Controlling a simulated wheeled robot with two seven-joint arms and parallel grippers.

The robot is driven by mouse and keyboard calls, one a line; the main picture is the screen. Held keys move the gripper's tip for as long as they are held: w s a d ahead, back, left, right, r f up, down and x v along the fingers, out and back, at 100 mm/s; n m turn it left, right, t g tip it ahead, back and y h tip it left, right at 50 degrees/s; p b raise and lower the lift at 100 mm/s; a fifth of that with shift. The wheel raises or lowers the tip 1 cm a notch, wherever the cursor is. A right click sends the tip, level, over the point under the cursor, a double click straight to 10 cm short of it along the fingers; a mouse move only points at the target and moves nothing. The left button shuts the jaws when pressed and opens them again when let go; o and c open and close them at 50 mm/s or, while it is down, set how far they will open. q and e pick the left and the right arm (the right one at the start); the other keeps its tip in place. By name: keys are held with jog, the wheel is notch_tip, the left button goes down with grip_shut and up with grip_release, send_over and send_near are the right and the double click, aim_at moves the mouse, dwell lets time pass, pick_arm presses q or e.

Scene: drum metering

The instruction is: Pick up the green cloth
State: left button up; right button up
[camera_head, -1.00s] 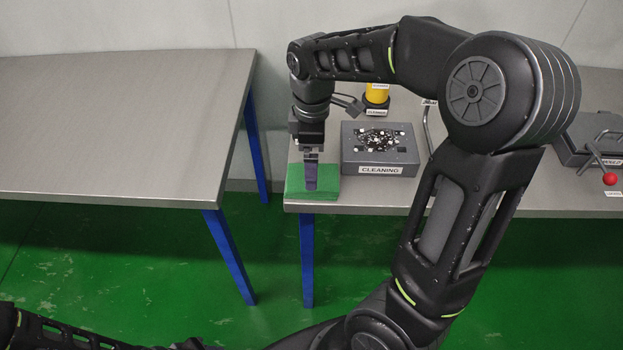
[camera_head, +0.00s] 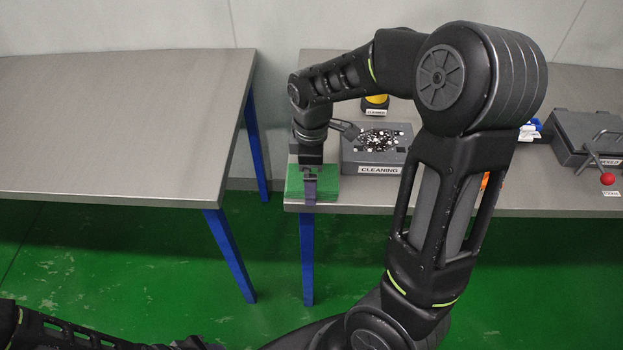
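The gripper and wrist hide part of the cloth. My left gripper is out of view; only part of my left arm shows at the bottom left.
A grey box labelled CLEANING (camera_head: 350,155) stands just right of the cloth. Behind it is a yellow item (camera_head: 376,99) on a labelled black base. A grey device (camera_head: 575,135) with a red-knobbed lever stands far right. The left table (camera_head: 110,120) is bare.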

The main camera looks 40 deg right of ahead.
jog(key=c, duration=1.3)
jog(key=shift+c, duration=0.2)
notch_tip(320, 180, up, 10)
jog(key=shift+b, duration=0.35)
